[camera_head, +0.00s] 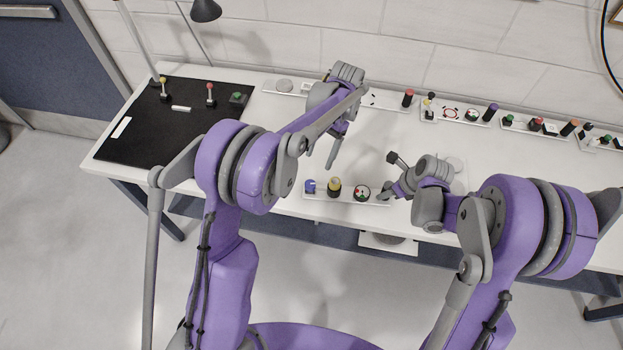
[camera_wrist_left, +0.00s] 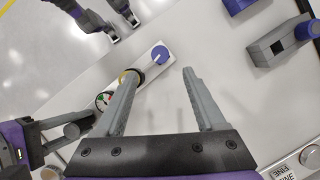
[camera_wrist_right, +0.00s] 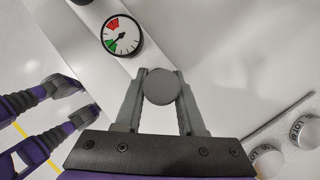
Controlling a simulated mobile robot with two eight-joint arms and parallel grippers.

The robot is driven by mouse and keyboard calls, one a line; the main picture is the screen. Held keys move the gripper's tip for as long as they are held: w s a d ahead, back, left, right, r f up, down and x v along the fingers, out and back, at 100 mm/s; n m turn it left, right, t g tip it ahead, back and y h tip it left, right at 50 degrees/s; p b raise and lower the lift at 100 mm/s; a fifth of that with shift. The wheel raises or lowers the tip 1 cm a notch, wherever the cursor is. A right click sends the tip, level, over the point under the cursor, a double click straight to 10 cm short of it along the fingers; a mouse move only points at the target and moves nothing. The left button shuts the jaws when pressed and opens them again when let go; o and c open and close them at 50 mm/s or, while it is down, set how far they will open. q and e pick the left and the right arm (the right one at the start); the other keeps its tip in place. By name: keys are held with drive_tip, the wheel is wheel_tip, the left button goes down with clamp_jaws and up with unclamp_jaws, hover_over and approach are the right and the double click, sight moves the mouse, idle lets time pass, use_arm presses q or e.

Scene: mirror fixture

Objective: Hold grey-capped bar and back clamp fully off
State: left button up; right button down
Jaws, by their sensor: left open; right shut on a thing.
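The grey-capped bar shows end-on as a round grey cap (camera_wrist_right: 160,87) in the right wrist view. My right gripper (camera_wrist_right: 158,88) is shut on it, its fingers on both sides. The cap hides the rest of the bar there. In the head view my right gripper (camera_head: 384,193) is at the right end of the front panel strip, by the gauge (camera_head: 361,192). My left gripper (camera_wrist_left: 160,72) is open and empty, its fingers above the table near the strip's blue disc (camera_wrist_left: 160,54). I cannot clearly identify the back clamp; my left arm hides part of the table in the head view.
The front strip also holds a yellow-and-black part (camera_head: 334,189). A black mat (camera_head: 150,135) with small levers lies at the left. Strips with colored knobs (camera_head: 451,113) line the table's back right. Pale dials (camera_wrist_right: 303,130) are beside my right gripper. White table between is clear.

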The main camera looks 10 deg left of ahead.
sight(310, 184)
use_arm(q)
drive_tip(key=x, duration=0.9)
drive_tip(key=shift+s+f, duration=0.1)
drive_tip(key=shift+f, duration=0.2)
drive_tip(key=shift+c, duration=0.2)
clamp_jaws()
